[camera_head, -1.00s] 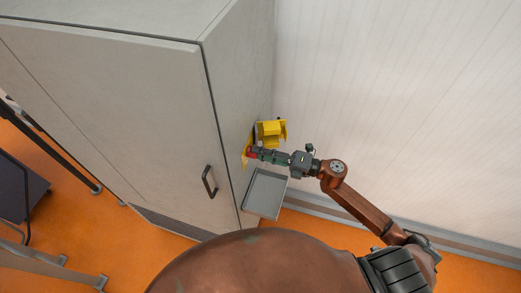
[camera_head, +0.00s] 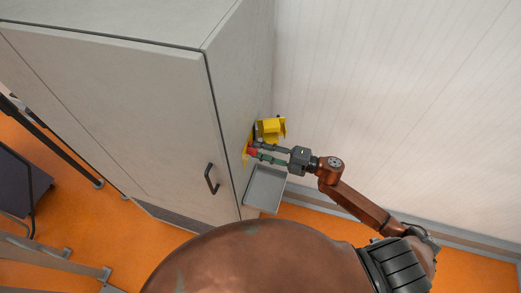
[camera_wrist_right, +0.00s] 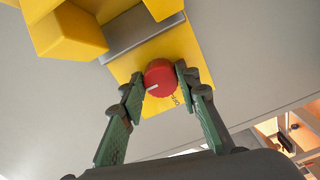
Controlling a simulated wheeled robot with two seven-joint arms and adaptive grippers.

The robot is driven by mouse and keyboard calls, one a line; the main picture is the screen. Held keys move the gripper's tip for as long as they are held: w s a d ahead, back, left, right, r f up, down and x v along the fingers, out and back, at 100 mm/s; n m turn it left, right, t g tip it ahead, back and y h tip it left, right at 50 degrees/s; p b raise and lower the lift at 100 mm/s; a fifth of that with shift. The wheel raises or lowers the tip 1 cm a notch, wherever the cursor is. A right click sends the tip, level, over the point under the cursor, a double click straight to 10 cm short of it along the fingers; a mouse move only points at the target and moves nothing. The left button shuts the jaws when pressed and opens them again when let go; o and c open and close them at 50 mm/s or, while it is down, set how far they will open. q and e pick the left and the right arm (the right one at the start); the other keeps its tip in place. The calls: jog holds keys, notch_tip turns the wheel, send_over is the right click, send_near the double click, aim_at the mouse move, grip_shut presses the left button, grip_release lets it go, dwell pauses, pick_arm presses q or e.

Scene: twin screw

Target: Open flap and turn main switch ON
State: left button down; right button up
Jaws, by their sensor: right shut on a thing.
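The main switch is a round red knob (camera_wrist_right: 160,78) with a white mark, on a yellow plate (camera_wrist_right: 190,52). In the head view the red knob (camera_head: 252,149) shows small on the side of the grey cabinet. A yellow flap (camera_head: 271,129) stands out from the cabinet side above the knob, swung open and clear of it; yellow parts also show at the top of the wrist view (camera_wrist_right: 68,34). My right gripper (camera_head: 259,152) is shut on the red knob, one finger on each side, as the wrist view also shows (camera_wrist_right: 158,85). My left gripper is out of view.
The tall grey cabinet (camera_head: 110,100) has a door with a dark handle (camera_head: 211,179). A grey tray (camera_head: 264,190) juts out below the switch. A pale wall (camera_head: 400,90) stands close on the right. A dark cart (camera_head: 20,185) is at far left.

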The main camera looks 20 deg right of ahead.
jog(key=o, duration=1.2)
jog(key=shift+c, duration=0.2)
jog(key=v, duration=1.2)
